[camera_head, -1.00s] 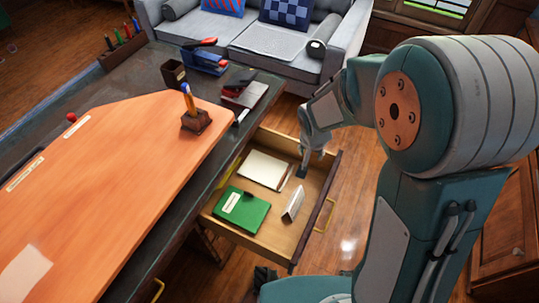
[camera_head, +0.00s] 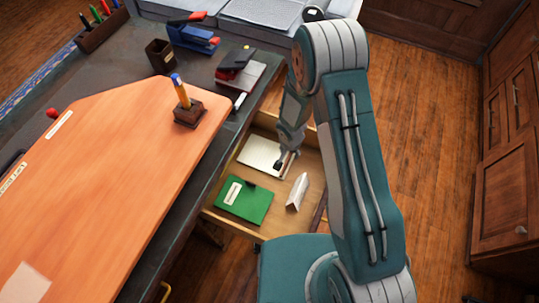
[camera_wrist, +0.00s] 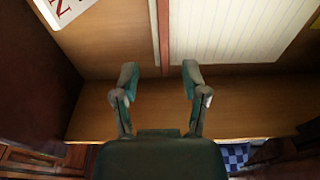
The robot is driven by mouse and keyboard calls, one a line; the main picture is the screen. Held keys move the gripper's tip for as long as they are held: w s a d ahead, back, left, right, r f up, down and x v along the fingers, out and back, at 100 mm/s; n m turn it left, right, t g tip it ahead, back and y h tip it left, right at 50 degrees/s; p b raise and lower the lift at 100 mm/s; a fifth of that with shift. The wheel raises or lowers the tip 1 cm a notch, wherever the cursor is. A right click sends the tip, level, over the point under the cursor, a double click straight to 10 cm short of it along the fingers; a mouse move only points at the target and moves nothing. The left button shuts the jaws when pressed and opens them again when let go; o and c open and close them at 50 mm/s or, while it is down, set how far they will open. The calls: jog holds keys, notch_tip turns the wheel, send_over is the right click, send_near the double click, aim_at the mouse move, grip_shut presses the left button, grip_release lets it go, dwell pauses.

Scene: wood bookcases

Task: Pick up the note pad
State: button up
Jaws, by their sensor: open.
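A white lined note pad (camera_head: 262,154) lies flat in the open desk drawer (camera_head: 236,224), toward its far end. It also shows in the wrist view (camera_wrist: 235,30), at the top right, its lower edge just beyond my fingers. My gripper (camera_head: 283,164) hangs over the drawer close to the pad's right edge in the head view. In the wrist view my gripper (camera_wrist: 158,78) is open, with nothing between its two fingers. I cannot tell whether a finger touches the pad.
A green book (camera_head: 244,203) and a folded white card (camera_head: 297,192) lie in the drawer. A thin strip (camera_wrist: 157,35), perhaps a pencil, lies beside the pad. The drawer walls surround them. The desk (camera_head: 120,170) borders the drawer on the left; bare floor (camera_head: 440,130) is at right.

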aim_at(287, 160)
jog(key=shift+s+a+f, duration=0.1)
jog(key=shift+a+f, duration=0.2)
jog(key=shift+f, duration=0.55)
notch_tip(287, 160, down, 2)
jog(key=shift+s+f, duration=0.1)
jog(key=shift+s, duration=0.05)
jog(key=shift+f, duration=0.95)
jog(key=shift+w, duration=0.2)
grip_shut()
